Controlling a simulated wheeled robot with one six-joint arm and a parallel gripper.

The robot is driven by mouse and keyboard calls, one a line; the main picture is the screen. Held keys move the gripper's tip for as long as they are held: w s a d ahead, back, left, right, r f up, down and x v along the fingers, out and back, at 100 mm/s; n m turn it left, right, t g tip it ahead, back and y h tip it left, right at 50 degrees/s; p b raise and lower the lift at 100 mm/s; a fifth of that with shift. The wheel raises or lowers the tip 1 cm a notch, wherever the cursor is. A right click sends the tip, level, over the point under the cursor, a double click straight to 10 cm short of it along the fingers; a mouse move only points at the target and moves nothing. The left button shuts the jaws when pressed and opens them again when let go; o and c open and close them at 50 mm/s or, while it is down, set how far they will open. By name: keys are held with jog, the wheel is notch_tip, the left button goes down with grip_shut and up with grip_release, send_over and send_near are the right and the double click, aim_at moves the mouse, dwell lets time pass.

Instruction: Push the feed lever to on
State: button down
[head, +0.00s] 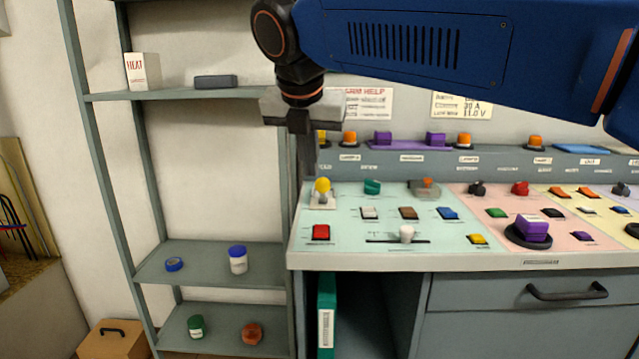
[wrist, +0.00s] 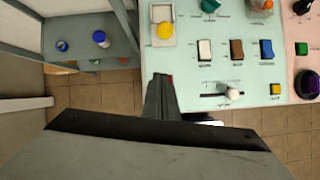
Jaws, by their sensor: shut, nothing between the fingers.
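A lever with a yellow ball knob (head: 322,185) stands on a pale plate at the left end of the panel's light green section. Its label is too small to read, so I cannot confirm it is the feed lever. The knob also shows at the top of the wrist view (wrist: 165,31), with the pale plate around it. My gripper (head: 306,168) is shut and empty, pointing down just left of the knob in the head view. In the wrist view my gripper (wrist: 160,80) lies below the knob, apart from it, and partly hides the red button.
A red button (head: 320,232) and a white slider knob (head: 407,233) are near the panel's front edge. Rocker switches (head: 408,213) and a teal knob (head: 372,187) lie right of the lever. An open shelf (head: 205,262) stands left of the desk.

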aim_at(323, 194)
jog(key=shift+f, duration=0.1)
jog(key=x, duration=0.9)
jog(key=shift+w+f, duration=0.15)
jog(key=shift+f, duration=0.15)
jog(key=w, duration=0.2)
jog(key=shift+w+d+r, duration=0.2)
jog(key=shift+w+d, duration=0.15)
jog(key=shift+w, duration=0.05)
jog(key=shift+w+d+r, duration=0.15)
jog(key=shift+w, duration=0.4)
jog(key=shift+w+r, duration=0.1)
